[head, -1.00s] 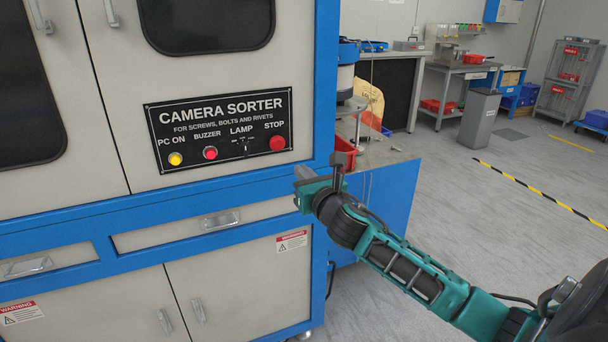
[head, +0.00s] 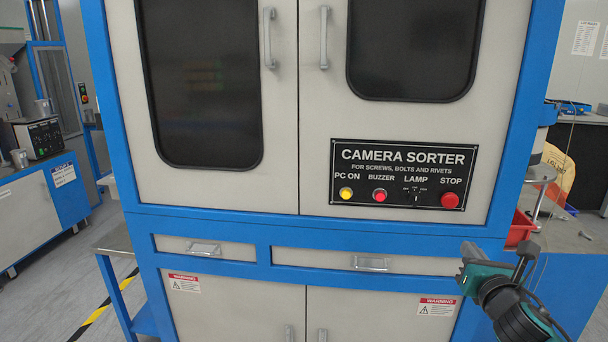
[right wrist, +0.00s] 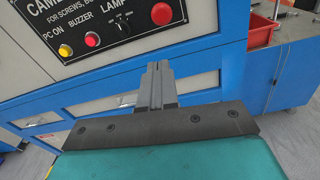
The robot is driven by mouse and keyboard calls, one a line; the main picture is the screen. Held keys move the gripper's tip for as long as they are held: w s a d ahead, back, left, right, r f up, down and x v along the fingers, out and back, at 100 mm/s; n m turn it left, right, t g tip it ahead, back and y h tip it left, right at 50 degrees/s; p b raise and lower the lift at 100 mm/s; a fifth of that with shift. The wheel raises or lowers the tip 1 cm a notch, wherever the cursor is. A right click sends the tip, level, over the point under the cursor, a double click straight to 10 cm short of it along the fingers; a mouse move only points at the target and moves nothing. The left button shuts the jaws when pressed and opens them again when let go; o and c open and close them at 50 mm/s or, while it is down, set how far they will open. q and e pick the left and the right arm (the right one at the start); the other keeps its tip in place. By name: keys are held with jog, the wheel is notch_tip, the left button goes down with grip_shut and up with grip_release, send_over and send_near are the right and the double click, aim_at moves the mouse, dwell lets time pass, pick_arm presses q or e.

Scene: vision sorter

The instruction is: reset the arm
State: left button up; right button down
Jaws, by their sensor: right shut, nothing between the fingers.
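My right gripper (head: 467,250) is in front of the camera sorter cabinet (head: 290,238), below the right end of its black control panel (head: 404,174). In the right wrist view its fingers (right wrist: 156,82) are together with nothing between them, below the red STOP button (right wrist: 161,13). The panel also carries a yellow PC ON button (head: 346,193), a red BUZZER button (head: 380,195) and a small LAMP switch (head: 416,197). The gripper appears apart from the panel. My left gripper is not in view.
A red bin (head: 520,228) and a metal side table (head: 575,236) stand right of the cabinet. Drawer handles (head: 371,263) stick out below the panel.

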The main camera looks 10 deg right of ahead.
jog(key=s+a+f+m+g+y, duration=0.2)
jog(key=s+a+f+m+g, duration=0.1)
jog(key=s+a+f+m, duration=0.7)
jog(key=s+a+f+m+g+y, duration=0.3)
jog(key=s+a+f+m, duration=0.7)
jog(key=s+f+m, duration=0.4)
jog(key=f+m, duration=0.1)
jog(key=m, duration=0.4)
jog(key=shift+s+f+y, duration=0.15)
jog(key=shift+f+y, duration=0.05)
jog(key=shift+y, duration=0.1)
jog(key=shift+a, duration=0.1)
